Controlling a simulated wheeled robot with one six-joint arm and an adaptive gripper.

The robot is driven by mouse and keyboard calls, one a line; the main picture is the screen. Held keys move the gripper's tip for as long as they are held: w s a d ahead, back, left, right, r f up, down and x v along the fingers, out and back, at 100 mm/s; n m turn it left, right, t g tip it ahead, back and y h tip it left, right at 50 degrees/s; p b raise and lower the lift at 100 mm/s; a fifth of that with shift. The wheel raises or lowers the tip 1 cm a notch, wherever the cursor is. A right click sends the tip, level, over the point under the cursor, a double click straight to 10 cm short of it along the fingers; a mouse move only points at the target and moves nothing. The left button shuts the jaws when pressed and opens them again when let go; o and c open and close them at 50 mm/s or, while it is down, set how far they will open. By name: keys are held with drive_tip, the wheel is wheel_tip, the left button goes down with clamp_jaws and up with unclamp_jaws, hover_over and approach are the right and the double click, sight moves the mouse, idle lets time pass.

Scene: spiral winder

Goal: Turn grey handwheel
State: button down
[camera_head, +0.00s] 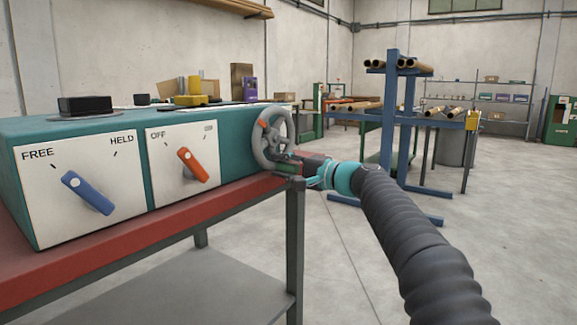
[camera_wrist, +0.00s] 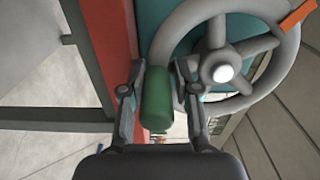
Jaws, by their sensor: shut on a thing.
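The grey handwheel (camera_head: 257,143) is on the right end of the teal machine housing. The wrist view shows its spokes, pale hub and rim (camera_wrist: 184,22). An orange marker (camera_wrist: 298,15) sits on the rim, at the upper right in the wrist view. A green handle grip (camera_wrist: 157,100) stands at the wheel's rim. My gripper (camera_wrist: 158,72) has one finger on each side of this grip and is shut on it. In the head view my gripper (camera_head: 298,164) is at the wheel's lower right and partly covers it.
A blue knob (camera_head: 87,193) under FREE and HELD leans toward FREE. An orange knob (camera_head: 193,165) leans toward OFF. The housing stands on a red bench (camera_head: 130,255) with grey legs. A blue rack (camera_head: 392,110) with cardboard tubes stands behind. The floor at right is open.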

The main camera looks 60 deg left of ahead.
drive_tip(key=shift+s+a+f, duration=0.1)
drive_tip(key=shift+s+f, duration=0.05)
drive_tip(key=shift+f, duration=0.45)
drive_tip(key=c, duration=0.9)
unclamp_jaws()
drive_tip(key=shift+c, duration=0.2)
drive_tip(key=shift+r, duration=0.15)
drive_tip(key=shift+r, duration=0.15)
drive_tip(key=shift+w, duration=0.2)
drive_tip(key=v, duration=1.2)
drive_tip(key=shift+s, duration=0.1)
